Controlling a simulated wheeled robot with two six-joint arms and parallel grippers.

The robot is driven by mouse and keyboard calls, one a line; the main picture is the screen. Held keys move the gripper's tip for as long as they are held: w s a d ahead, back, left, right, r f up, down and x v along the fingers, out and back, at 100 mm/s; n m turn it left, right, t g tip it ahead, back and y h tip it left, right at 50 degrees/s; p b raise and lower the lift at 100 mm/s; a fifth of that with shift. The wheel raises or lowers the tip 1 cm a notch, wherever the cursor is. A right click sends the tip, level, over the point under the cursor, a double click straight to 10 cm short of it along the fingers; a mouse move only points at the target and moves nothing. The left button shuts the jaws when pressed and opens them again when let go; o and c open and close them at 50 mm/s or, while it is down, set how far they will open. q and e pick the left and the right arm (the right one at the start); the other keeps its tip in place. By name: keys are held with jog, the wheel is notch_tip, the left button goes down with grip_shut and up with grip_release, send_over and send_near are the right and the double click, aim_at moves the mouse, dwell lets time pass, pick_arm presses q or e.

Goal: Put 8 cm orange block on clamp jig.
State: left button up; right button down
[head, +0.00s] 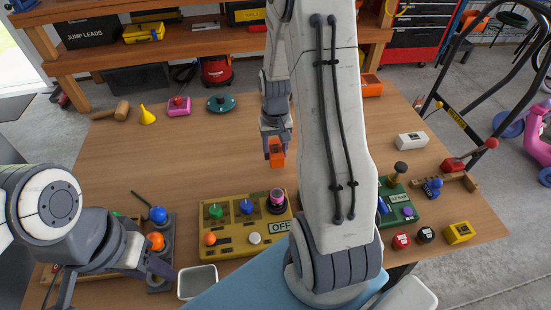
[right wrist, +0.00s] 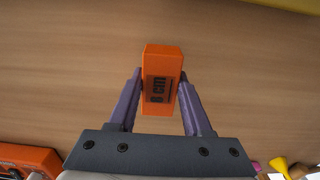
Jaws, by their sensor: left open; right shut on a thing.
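My right gripper (head: 275,142) is shut on the orange block (head: 277,157) over the middle of the table, behind the yellow panel. In the right wrist view the block (right wrist: 162,82) sits between the two fingers, its dark "cm" marking facing the camera. I cannot tell how high it is above the table. A wooden piece with a red-handled clamp (head: 466,165) at the table's right looks like the clamp jig; a blue knob part stands by it. My left gripper (head: 118,280) is open at the front left, beside a grey stand with coloured balls.
A yellow switch panel (head: 227,240) and a green panel (head: 405,207) stand at the front, partly behind my right arm. A white block (head: 411,141) and yellow box (head: 459,232) lie at right. A mallet, funnel (head: 147,116) and teal disc line the back. The table's middle left is clear.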

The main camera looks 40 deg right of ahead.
jog(key=shift+f, duration=2.05)
jog(key=shift+f, duration=0.1)
jog(key=shift+c, duration=1.7)
grip_release()
